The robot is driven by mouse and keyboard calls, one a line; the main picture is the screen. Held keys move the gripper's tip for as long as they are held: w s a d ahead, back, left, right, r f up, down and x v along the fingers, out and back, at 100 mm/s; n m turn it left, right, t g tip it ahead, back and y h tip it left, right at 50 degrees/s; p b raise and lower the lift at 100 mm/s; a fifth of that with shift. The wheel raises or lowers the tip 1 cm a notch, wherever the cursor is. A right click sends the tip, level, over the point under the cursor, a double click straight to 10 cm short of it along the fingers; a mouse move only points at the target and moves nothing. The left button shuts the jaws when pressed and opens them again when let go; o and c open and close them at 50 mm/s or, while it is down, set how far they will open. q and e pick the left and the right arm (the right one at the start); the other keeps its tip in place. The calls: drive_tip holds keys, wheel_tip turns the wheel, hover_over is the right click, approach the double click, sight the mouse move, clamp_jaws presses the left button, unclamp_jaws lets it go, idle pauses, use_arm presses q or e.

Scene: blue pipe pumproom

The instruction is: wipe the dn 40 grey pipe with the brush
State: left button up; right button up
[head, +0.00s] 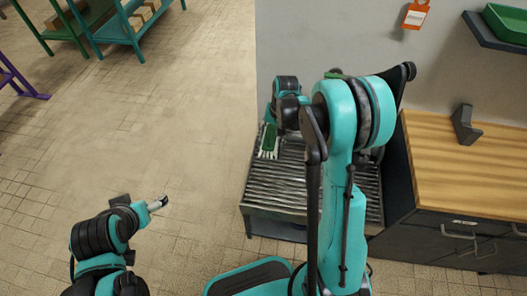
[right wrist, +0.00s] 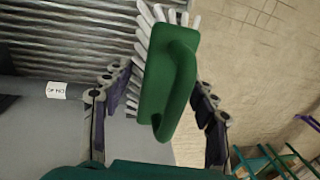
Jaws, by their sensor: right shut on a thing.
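The green brush (right wrist: 168,82) with a looped handle and white bristles sits between the fingers of my right gripper (right wrist: 160,90) in the right wrist view. The brush also shows in the head view (head: 270,137), over the left part of the ribbed metal surface, below my right arm. In the right wrist view the grey pipe (right wrist: 20,88) with a white DN 40 label lies at the left, apart from the bristles in the picture. I cannot make out the pipe in the head view. My left gripper (head: 154,204) is at the lower left, over the floor, with no object seen in it.
The ribbed grey surface (head: 256,196) stands against the wall. A wooden-topped workbench (head: 470,170) is to its right. A dark shelf with a green bin (head: 508,24) hangs at the upper right. Teal racks (head: 122,28) stand far left. The tiled floor at left is clear.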

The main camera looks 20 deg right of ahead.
drive_tip(key=w+d+m+t, duration=0.1)
drive_tip(key=w+d+m, duration=0.85)
drive_tip(key=d, duration=0.35)
use_arm(q)
drive_tip(key=shift+w+a+f+b, duration=0.1)
drive_tip(key=shift+a+f+b, duration=0.15)
drive_tip(key=shift+f+b, duration=0.35)
drive_tip(key=shift+w+a+f+b, duration=0.1)
drive_tip(key=shift+a+f+b, duration=0.1)
drive_tip(key=shift+f+b, duration=0.35)
use_arm(e)
drive_tip(key=shift+n+h, duration=0.25)
drive_tip(key=shift+h, duration=0.15)
drive_tip(key=f, duration=0.5)
drive_tip(key=shift+w+d+f, duration=0.2)
drive_tip(key=shift+d+f, duration=0.05)
drive_tip(key=shift+f, duration=0.1)
